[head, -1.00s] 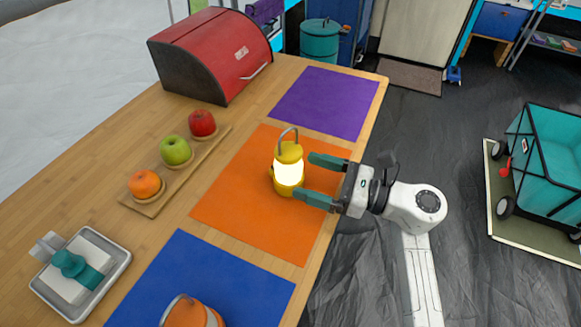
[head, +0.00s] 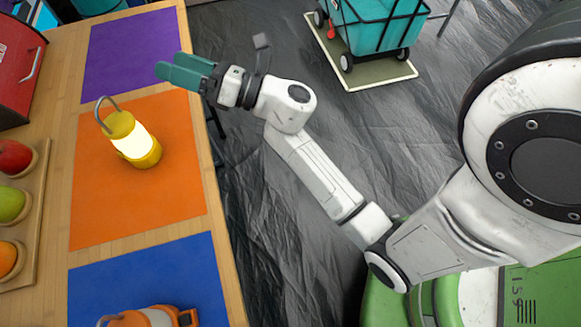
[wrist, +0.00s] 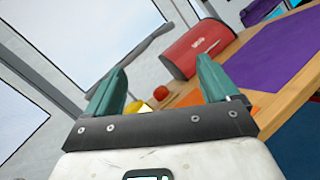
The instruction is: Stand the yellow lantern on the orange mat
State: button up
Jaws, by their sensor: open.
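The yellow lantern (head: 131,137) stands upright on the orange mat (head: 170,200) in the head view, its lit band glowing and its grey handle raised. Nothing holds it. My gripper (head: 184,72) is open and empty, above the table's right edge by the purple mat, apart from the lantern. In the wrist view the two teal fingers of my gripper (wrist: 160,90) stand spread. A bit of yellow, likely the lantern (wrist: 144,108), shows low between them, mostly hidden by the gripper body.
The purple mat (head: 130,50) lies behind, and the blue mat (head: 150,275) in front bears an orange lantern (head: 150,317). A fruit board (head: 42,190) and red bread box (head: 18,70) are at left. A teal cart (head: 385,25) stands on the floor.

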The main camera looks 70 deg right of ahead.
jog(key=s+d+f+m+g+h, duration=0.3)
jog(key=d+m+h, duration=0.7)
jog(key=m, duration=0.8)
notch_tip(320, 180, down, 10)
jog(key=s+a+m+g+h, duration=0.1)
jog(key=s+m+g+h, duration=0.15)
jog(key=m+g, duration=0.5)
jog(key=s+a+f+m+g+y, duration=0.6)
jog(key=s+a+f+g+y, duration=0.2)
jog(key=s+a+f, duration=0.6)
jog(key=s+a+g, duration=0.1)
jog(key=s+g, duration=0.1)
jog(key=shift+s, duration=0.35)
jog(key=shift+y, duration=0.25)
jog(key=shift+w+a+m, duration=0.1)
jog(key=shift+m, duration=0.15)
